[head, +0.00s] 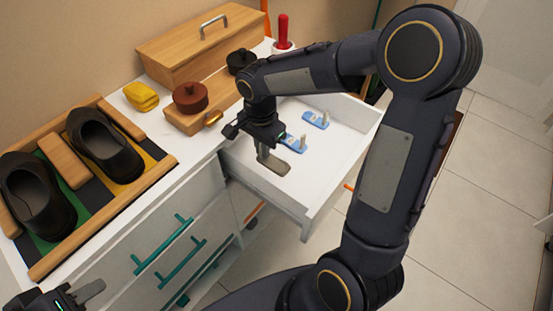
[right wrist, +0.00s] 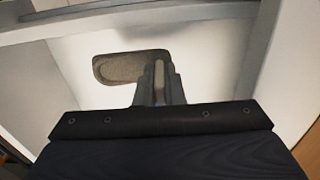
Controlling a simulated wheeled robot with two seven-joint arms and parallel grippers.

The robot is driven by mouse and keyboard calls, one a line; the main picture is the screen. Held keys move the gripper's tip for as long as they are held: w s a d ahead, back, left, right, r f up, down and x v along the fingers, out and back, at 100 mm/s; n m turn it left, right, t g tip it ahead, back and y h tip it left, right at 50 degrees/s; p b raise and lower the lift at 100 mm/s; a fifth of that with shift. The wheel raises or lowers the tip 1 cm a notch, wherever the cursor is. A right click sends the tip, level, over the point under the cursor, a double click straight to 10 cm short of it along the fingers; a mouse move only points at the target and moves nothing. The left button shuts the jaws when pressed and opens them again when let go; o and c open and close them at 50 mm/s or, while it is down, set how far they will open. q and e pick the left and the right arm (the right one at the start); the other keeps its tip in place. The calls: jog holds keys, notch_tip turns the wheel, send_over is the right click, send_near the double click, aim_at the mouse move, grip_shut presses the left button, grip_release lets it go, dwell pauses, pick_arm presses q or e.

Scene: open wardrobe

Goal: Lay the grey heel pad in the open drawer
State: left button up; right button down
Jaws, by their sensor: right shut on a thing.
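The grey heel pad (head: 277,166) is between the fingertips of my right gripper (head: 263,153), inside the outline of the open drawer (head: 312,210). In the right wrist view the pad (right wrist: 122,68) looks brownish grey and rounded, and the right gripper (right wrist: 158,88) is shut on its one end. The white drawer floor is below it; I cannot tell whether the pad touches it. My left gripper (head: 82,295) shows only partly at the lower left corner, away from the drawer, and its opening cannot be made out.
Two blue items with pale pegs (head: 316,120) lie in the drawer's far part. On the cabinet top are a shoe tray (head: 160,170) with black shoes, a yellow bundle (head: 141,96), a brown round pot (head: 190,97) and a wooden box (head: 200,45). Shut drawers with teal handles are below.

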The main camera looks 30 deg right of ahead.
aim_at(264, 164)
notch_tip(264, 164, down, 7)
jog(key=shift+r+b, duration=0.15)
jog(key=shift+b, duration=0.2)
jog(key=shift+f, duration=0.2)
jog(key=c, duration=1.5)
grip_release()
jog(key=shift+r, duration=0.1)
jog(key=shift+c, duration=0.2)
